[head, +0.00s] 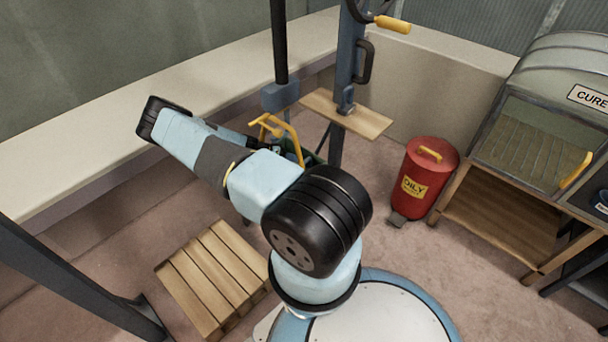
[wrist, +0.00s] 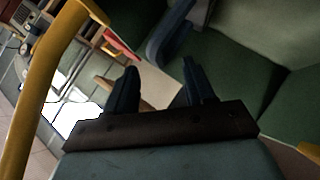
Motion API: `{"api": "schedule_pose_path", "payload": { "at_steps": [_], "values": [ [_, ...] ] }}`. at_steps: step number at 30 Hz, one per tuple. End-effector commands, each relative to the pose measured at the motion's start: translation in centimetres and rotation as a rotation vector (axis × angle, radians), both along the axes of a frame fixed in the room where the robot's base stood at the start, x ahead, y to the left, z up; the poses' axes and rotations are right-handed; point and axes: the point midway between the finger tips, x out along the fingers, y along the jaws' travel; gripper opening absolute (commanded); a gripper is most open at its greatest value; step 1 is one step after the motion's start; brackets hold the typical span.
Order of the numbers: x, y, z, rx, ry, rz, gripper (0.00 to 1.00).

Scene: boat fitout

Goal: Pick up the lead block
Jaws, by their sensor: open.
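I cannot make out the lead block for certain in either view. In the wrist view, my gripper (wrist: 160,72) has its two dark fingers apart, with nothing visible between their tips. A dark blue-grey curved piece (wrist: 168,38) shows just beyond the fingers; I cannot tell what it is. Green panels (wrist: 230,70) lie beyond and to the right. In the head view, my arm reaches toward a green container (head: 311,159) with a yellow handle (head: 286,132). My arm hides much of the container, and its contents are not visible.
A yellow bar (wrist: 40,85) runs close along the left of the wrist view. A post with a small wooden shelf (head: 345,113) stands behind the container. A red oily-waste bin (head: 424,180) and a curing oven (head: 540,110) stand right. A slatted wooden platform (head: 212,278) lies on the floor.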

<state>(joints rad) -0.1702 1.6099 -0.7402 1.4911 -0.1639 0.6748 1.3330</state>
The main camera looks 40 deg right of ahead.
Motion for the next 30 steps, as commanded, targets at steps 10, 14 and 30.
{"api": "schedule_pose_path", "payload": {
  "at_steps": [10, 14, 30],
  "values": [
    [-0.9, -1.5, -0.8, 0.000, -0.001, -0.001, 0.54],
    [-1.8, -2.8, -1.3, 0.000, 0.001, -0.002, 0.54],
    [-3.0, -4.9, -2.5, 0.000, -0.001, 0.001, 0.46]
  ]
}}
